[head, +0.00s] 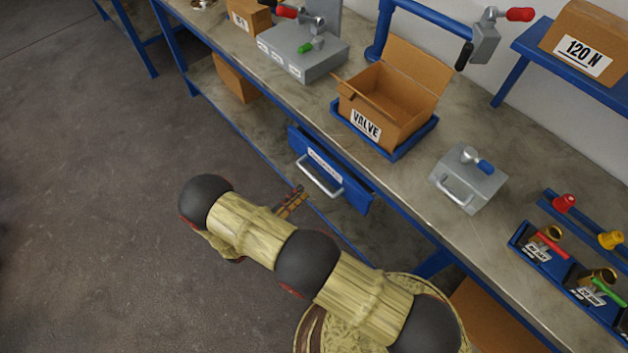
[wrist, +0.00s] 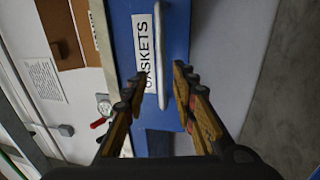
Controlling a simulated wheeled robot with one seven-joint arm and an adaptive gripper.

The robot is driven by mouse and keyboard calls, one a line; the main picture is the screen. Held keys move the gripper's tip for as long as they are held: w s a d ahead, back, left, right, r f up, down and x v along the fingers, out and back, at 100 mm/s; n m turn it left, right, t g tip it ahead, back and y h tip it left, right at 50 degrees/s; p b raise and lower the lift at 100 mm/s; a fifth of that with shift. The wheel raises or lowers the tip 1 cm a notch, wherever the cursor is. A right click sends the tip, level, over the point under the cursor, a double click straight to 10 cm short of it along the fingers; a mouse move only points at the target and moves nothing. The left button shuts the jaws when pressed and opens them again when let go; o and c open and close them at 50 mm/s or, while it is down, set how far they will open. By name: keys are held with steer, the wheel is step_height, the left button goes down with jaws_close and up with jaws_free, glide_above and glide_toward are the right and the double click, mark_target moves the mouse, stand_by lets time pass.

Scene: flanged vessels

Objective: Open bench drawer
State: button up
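The bench drawer has a blue front (head: 352,190) under the bench top, with a pale bar handle (head: 318,178) and a white label. No gap around the front is clear to me. In the wrist view the blue front (wrist: 176,20) carries a label (wrist: 142,40) that reads GASKETS, and the handle (wrist: 160,45) runs upright in the picture. My gripper (wrist: 164,78) is open, its fingers to either side of the handle's lower part. Whether they touch it or reach around it I cannot tell. In the head view my gripper (head: 295,200) is just below the handle, partly hidden by my arm.
On the bench (head: 400,195) stand a VALVE carton (head: 366,122) in a blue tray, a grey block with a handle (head: 468,180) and a grey fixture (head: 303,50). Cartons rest on the lower shelf. The floor (head: 90,200) in front of the drawer is clear.

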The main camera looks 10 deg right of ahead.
mark_target(314, 179)
steer(key=shift+b+x, duration=0.8)
steer(key=shift+x, duration=3.05)
steer(key=shift+f, duration=0.15)
steer(key=shift+c, duration=1.4)
steer(key=c, duration=0.4)
jaws_close()
